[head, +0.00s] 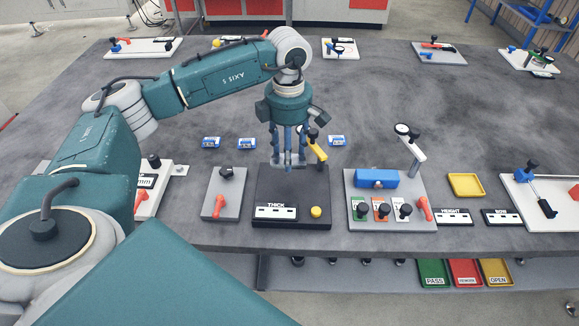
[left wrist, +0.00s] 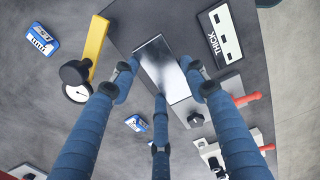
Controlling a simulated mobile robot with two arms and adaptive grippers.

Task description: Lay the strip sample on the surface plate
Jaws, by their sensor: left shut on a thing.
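A shiny silver metal strip sample (left wrist: 163,68) shows between the blue fingers of my left gripper (head: 288,160) in the left wrist view. My left gripper is shut on it, with the fingers pointing down over the dark base of the THICK station (head: 316,190). In the head view the strip is mostly hidden by the fingers. I cannot tell whether it touches the dark base. The wide grey stone-like surface (head: 390,90) may be the surface plate; no label marks it. My right gripper is not in view.
A dial gauge on a yellow arm (left wrist: 95,48) stands close beside the fingers. A second gauge stand with a blue block (head: 376,178) is to the right. Small blue-white blocks (head: 211,142) lie behind. A yellow tray (head: 466,185) is further right. The surface's middle right is clear.

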